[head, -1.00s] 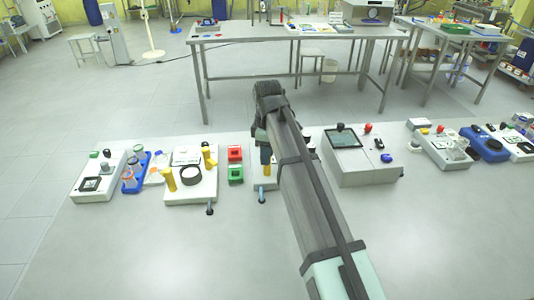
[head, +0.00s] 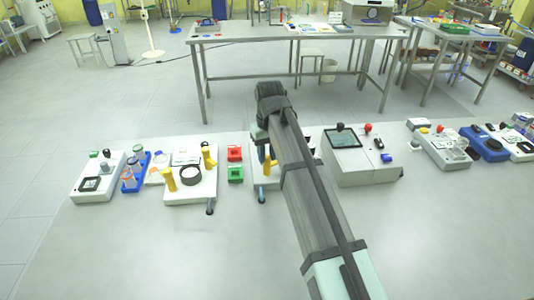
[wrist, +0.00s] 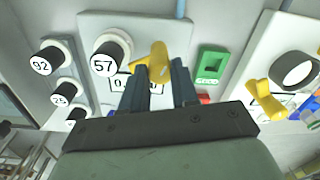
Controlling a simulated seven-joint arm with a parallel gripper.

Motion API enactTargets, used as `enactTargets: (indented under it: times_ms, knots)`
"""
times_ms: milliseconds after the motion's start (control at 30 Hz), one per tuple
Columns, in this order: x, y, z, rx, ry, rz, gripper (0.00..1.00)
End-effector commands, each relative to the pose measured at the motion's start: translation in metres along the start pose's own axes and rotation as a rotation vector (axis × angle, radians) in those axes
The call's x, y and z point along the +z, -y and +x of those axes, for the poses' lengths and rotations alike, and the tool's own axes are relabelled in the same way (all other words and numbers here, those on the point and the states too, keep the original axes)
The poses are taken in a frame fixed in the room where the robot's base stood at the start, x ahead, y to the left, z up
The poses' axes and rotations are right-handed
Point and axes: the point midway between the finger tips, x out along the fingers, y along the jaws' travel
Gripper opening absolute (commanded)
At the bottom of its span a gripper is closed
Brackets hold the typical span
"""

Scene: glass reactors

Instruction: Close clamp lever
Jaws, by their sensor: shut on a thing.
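A white panel (head: 258,180) in the middle of the bench carries a yellow lever (head: 266,167). In the wrist view the same yellow lever (wrist: 154,60) stands between the fingertips of my gripper (wrist: 160,70), beside a knob marked 57 (wrist: 111,66). My gripper is shut on the lever. The fingers partly cover the panel's small display (wrist: 123,83). In the head view my arm hides most of the gripper and the panel's right side.
A white panel (head: 190,194) with yellow levers and a black ring stands to the left. Red (head: 235,154) and green (head: 236,174) blocks lie between the panels. A larger grey box (head: 362,177) stands to the right. The bench front is bare.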

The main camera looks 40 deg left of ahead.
Motion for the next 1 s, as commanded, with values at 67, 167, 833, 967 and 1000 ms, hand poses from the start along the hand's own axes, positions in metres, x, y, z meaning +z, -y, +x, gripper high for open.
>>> enactTargets:
  times_ms: [67, 167, 833, 967, 1000]
  knots:
    - [0.0004, -0.0001, -0.0002, 0.000, -0.002, 0.068, 0.00]
    - [0.0004, -0.0001, -0.0002, 0.000, -0.005, 0.152, 0.00]
    - [0.0003, 0.0000, -0.0002, 0.000, -0.017, 0.443, 0.00]
    - [0.0003, 0.0001, -0.0002, 0.000, -0.017, 0.449, 0.00]
    - [0.0003, 0.0001, -0.0002, 0.000, -0.017, 0.450, 0.00]
